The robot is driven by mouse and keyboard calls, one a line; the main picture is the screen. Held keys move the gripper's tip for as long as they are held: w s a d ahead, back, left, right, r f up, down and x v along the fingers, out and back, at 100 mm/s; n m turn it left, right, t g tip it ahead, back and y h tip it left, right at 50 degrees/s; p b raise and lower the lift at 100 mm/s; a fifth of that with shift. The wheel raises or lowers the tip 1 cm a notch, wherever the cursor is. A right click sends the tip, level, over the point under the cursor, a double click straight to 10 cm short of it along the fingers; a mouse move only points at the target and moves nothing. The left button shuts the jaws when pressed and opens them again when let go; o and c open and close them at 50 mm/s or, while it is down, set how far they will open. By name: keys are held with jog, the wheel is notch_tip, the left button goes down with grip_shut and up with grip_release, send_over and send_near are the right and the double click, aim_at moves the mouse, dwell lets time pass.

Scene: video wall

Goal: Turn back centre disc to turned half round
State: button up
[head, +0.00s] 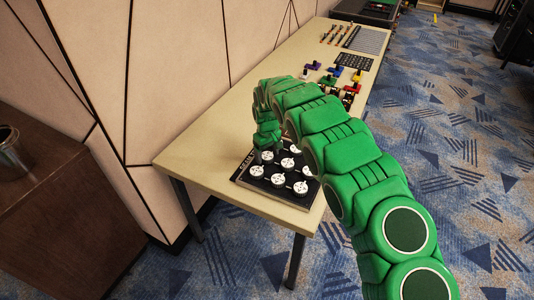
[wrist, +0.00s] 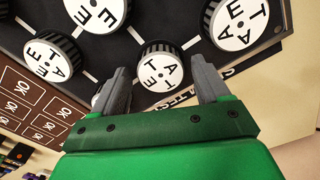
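A dark board (head: 240,180) with several round white-topped discs lies on the near end of the table. In the wrist view, one disc (wrist: 160,72) with black letters lies between the two fingers of my gripper (wrist: 162,66). The fingers are apart, one on each side of the disc, with narrow gaps visible. This disc lies beside the board's lettered edge strip; its bottom is near my gripper's palm. In the head view my gripper (head: 266,150) points down over the board's wall side. My arm hides part of the board there, so the back discs are partly hidden.
Neighbouring discs (wrist: 52,57) (wrist: 238,24) stand close to both fingers. The table (head: 200,145) runs away along the wall, with coloured blocks (head: 330,77) and a dark grid panel (head: 354,62) farther off. A brown cabinet (head: 50,200) stands at left.

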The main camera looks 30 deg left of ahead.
aim_at(267, 155)
dwell(0.3)
jog(key=shift+r, duration=3.85)
jog(key=w+d+r+m+h, duration=0.1)
jog(key=d+r+m, duration=0.1)
jog(key=d+r, duration=0.5)
jog(key=w+d+r+m, duration=0.1)
jog(key=d+r+m, duration=0.15)
jog(key=d, duration=0.85)
jog(key=s+d+r+m, duration=0.2)
jog(key=s+d+r, duration=0.25)
jog(key=d, duration=0.45)
jog(key=s+d+r+m, duration=0.25)
jog(key=d+r, duration=0.25)
jog(key=d, duration=0.3)
jog(key=s+d+r+m+g, duration=0.1)
jog(key=s+d+r, duration=0.1)
jog(key=s+d, duration=0.45)
jog(key=s+d+r+m, duration=0.15)
jog(key=s+d, duration=0.25)
jog(key=s, duration=0.5)
jog(key=shift+m+g+y, duration=0.4)
jog(key=shift+m+y, duration=0.1)
jog(key=shift+m, duration=0.05)
jog(key=s+d, duration=0.1)
jog(key=s, duration=0.6)
jog(key=s+d, duration=0.2)
jog(key=s, duration=0.6)
jog(key=s+d, duration=0.1)
jog(key=s, duration=0.7)
jog(key=shift+d+f, duration=0.3)
